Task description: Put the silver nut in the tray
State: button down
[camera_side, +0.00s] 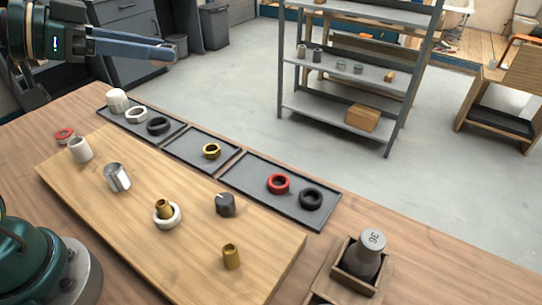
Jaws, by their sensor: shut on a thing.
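A silver piece with flat, shiny sides (117,177) lies on the wooden board; it may be the silver nut. A pale hexagonal ring (136,115) lies in the left grey tray (174,137). The middle tray (183,160) holds a brass ring (211,151). The right tray (240,181) holds a red ring (278,184) and a black ring (311,199). My gripper (168,51) is at the upper left, raised well above the table and apart from the board and trays. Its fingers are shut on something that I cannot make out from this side.
The board (186,217) also holds a pale cylinder, a white ring with a brass fitting in it, a dark fitting and a brass sleeve. A wooden box (335,282) with a grey weight (370,254) stands at the front right. A red ring (65,134) lies left of the board.

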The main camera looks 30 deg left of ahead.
aim_at(159, 201)
jog(key=s+d+f+m+g+h, duration=0.1)
jog(key=s+f+m+g+h, duration=0.4)
jog(key=m+g+h, duration=0.25)
jog(key=s+a+f+m+g, duration=0.2)
jog(key=s+a+f+m, duration=0.1)
jog(key=s+a, duration=0.4)
jog(key=shift+s+a+f, duration=0.35)
jog(key=shift+s+a, duration=0.05)
jog(key=shift+a, duration=0.45)
jog(key=shift+h, duration=0.25)
jog(key=x, duration=0.4)
jog(key=f+x, duration=0.1)
jog(key=x, duration=0.4)
jog(key=a+f+x, duration=0.1)
jog(key=x, duration=0.3)
jog(key=shift+w+d+f, duration=0.1)
jog(key=shift+w+d, duration=0.15)
jog(key=shift+w, duration=0.15)
jog(key=shift+f, duration=1.85)
jog(key=shift+f, duration=0.25)
